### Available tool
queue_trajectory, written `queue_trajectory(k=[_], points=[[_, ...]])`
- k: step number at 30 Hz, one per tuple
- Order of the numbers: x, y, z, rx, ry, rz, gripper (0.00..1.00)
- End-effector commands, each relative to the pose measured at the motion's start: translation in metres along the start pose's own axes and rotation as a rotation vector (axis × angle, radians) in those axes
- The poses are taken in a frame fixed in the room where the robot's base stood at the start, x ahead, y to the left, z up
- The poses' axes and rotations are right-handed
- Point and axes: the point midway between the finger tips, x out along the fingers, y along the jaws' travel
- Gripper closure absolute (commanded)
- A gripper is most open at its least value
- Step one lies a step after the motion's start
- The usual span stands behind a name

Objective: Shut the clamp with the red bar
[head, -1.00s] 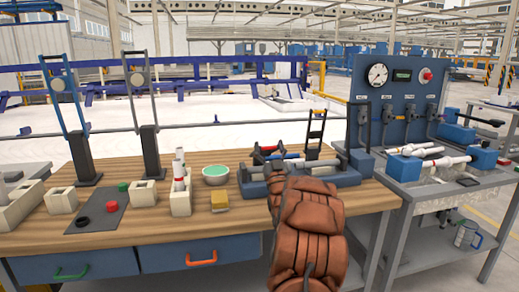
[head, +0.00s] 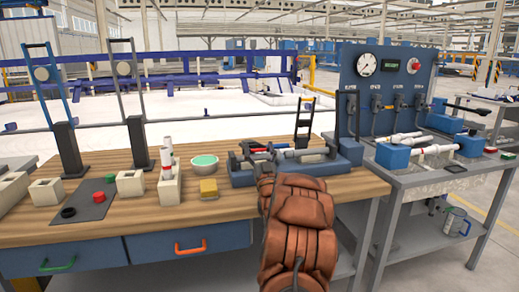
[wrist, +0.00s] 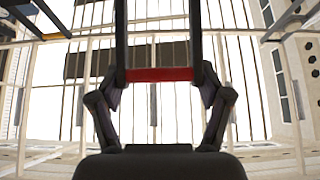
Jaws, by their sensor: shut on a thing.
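In the wrist view a clamp's two dark side rails rise in the middle, joined by a red bar (wrist: 158,75). My gripper (wrist: 161,82) has a dark finger on each side of this frame and is shut on it at the bar. In the head view the blue clamp base (head: 243,178) sits on the wooden bench, with a grey pipe (head: 312,152) lying across it. A dark upright ladder-like frame (head: 305,122) stands at its right end. My brown arm (head: 300,225) hides part of the base and most of my gripper; the clamp's exact angle cannot be told.
A green-filled bowl (head: 204,162), a yellow block (head: 208,187) and a beige block with a white pipe (head: 169,186) stand left of the base. Two tall lever frames (head: 138,140) stand farther left. A blue gauge panel (head: 385,75) rises at right.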

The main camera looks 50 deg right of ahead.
Motion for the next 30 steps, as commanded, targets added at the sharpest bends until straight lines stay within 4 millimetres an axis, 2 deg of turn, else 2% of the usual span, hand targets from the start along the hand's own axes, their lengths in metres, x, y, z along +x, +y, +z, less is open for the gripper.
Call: queue_trajectory(k=[1,2,6,17,22,30], points=[[-0.002,0.002,0.003,0.000,-0.008,0.004,0.86],[-0.002,0.002,0.003,0.000,-0.008,0.004,0.20],[-0.001,0.001,0.003,0.000,-0.006,0.002,0.06],[-0.002,-0.001,0.001,0.001,-0.003,-0.001,0.06],[-0.014,0.001,0.002,0.001,-0.007,0.002,0.06],[-0.040,0.000,-0.018,0.001,-0.007,0.000,0.06]])
